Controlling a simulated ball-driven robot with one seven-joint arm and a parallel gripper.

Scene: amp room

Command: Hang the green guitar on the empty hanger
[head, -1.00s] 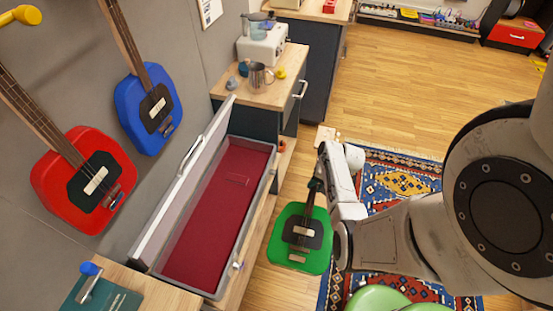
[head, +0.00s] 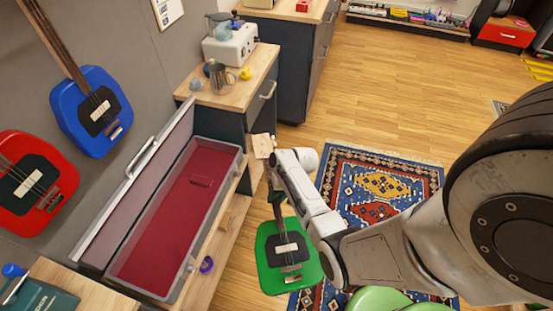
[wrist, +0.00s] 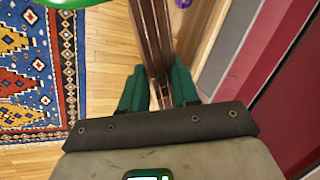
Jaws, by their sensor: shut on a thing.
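The green guitar (head: 268,270) hangs body-down in the head view, with a dark plate and strings on its front. My gripper (head: 275,187) is shut on its brown neck, above the body. In the wrist view the neck (wrist: 150,35) runs between the two teal fingers of my gripper (wrist: 158,88). The guitar is held in the air to the right of the open case, over the floor. A blue guitar (head: 72,117) and a red guitar (head: 18,215) hang on the grey wall at left. No empty hanger shows in the current views.
An open grey case (head: 238,160) with red lining lies on a low wooden bench. A cabinet (head: 260,65) with a white machine and a metal jug stands beyond it. A patterned rug (head: 335,175) and a green stool (head: 375,299) are at right. Wooden floor is clear beyond.

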